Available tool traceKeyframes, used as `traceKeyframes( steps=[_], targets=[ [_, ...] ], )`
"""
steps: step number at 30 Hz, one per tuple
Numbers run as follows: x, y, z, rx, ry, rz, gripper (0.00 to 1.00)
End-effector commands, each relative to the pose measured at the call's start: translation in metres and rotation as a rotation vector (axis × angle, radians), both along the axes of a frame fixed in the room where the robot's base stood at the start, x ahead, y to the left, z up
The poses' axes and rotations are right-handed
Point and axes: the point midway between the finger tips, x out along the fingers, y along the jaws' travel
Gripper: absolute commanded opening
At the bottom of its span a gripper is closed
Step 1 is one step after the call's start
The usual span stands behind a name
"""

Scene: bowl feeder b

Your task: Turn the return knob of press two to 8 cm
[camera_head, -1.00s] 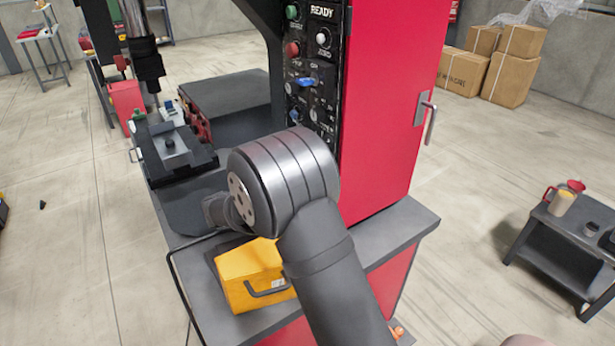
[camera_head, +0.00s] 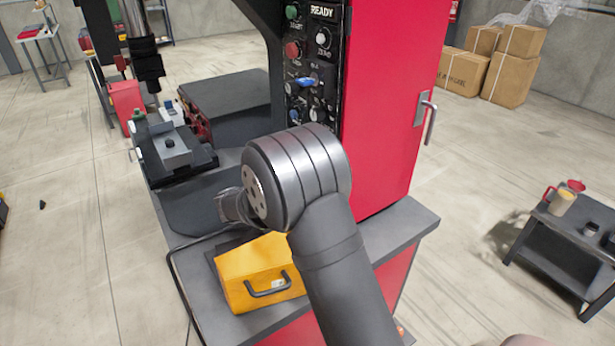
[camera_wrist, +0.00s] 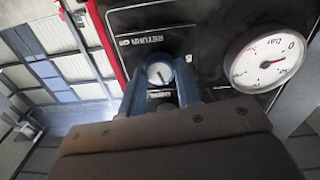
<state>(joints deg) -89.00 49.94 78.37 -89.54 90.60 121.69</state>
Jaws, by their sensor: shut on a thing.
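The return knob (camera_wrist: 160,73), a small round knob with a pale face and a dark mark, is in the wrist view on a black panel whose lettering reads RETURN. My gripper (camera_wrist: 160,84) has its two blue-grey fingers on either side of the knob and is shut on it. The scale around the knob is mostly hidden, so its setting cannot be read. In the head view my arm hides the fingers and the knob. The press (camera_head: 398,110) is a red cabinet with a black control panel (camera_head: 312,75).
A white gauge (camera_wrist: 267,60) marked bar is right of the knob in the wrist view. In the head view, a yellow case (camera_head: 250,258) sits on the grey bench (camera_head: 400,228) below my arm. A small black table (camera_head: 567,228) with cups stands at right. Open floor lies between.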

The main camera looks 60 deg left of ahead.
Motion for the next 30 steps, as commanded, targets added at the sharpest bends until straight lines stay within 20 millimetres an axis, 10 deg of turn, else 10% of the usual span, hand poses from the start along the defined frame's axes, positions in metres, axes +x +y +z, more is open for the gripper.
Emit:
traceKeyframes(
  steps=[30],
  targets=[
    [-0.0006,0.0008,-0.0015,-0.664,0.0,-0.001,0.07]
  ],
)
